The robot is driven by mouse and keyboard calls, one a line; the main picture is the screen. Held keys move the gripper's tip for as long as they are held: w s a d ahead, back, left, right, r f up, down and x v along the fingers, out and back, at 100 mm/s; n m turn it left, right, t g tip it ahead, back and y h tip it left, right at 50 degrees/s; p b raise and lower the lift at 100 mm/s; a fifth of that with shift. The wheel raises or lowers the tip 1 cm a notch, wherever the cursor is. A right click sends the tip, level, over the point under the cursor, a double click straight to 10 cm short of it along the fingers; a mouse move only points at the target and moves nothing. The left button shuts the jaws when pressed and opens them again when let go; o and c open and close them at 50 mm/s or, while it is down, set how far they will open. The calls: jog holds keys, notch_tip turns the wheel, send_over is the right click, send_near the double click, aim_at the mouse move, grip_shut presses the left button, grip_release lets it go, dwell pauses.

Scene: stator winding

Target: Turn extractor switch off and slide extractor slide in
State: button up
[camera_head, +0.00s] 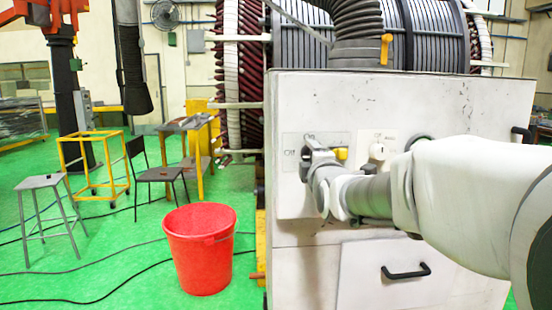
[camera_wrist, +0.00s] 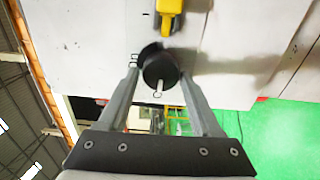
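A black round knob (camera_wrist: 160,66) with a pale pointer, apparently the extractor switch, is on the white cabinet face. In the wrist view it lies between the two fingers of my gripper (camera_wrist: 159,75), with narrow gaps at its sides; contact is unclear. My gripper (camera_head: 313,148) is open at the cabinet's left panel in the head view and hides the knob there. A yellow handle (camera_wrist: 170,8) is just beyond the knob in the wrist view. An orange-yellow lever (camera_head: 386,48), possibly the extractor slide, sticks out at the base of the large grey hose (camera_head: 357,22).
A red bucket (camera_head: 199,252) stands on the green floor at left. A stool (camera_head: 42,182) and a chair (camera_head: 158,172) stand behind it. My arm covers the right side.

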jog(key=shift+o, duration=1.2)
jog(key=shift+s, duration=0.1)
jog(key=s, duration=1.7)
jog(key=shift+s+p, duration=0.15)
jog(key=shift+p, duration=0.3)
jog(key=s+f+m+g, duration=1.2)
jog(key=s+f+m, duration=0.6)
notch_tip(320, 180, up, 15)
jog(key=p, duration=1.4)
jog(key=shift+w+d+f, duration=0.2)
jog(key=shift+w+d, duration=0.15)
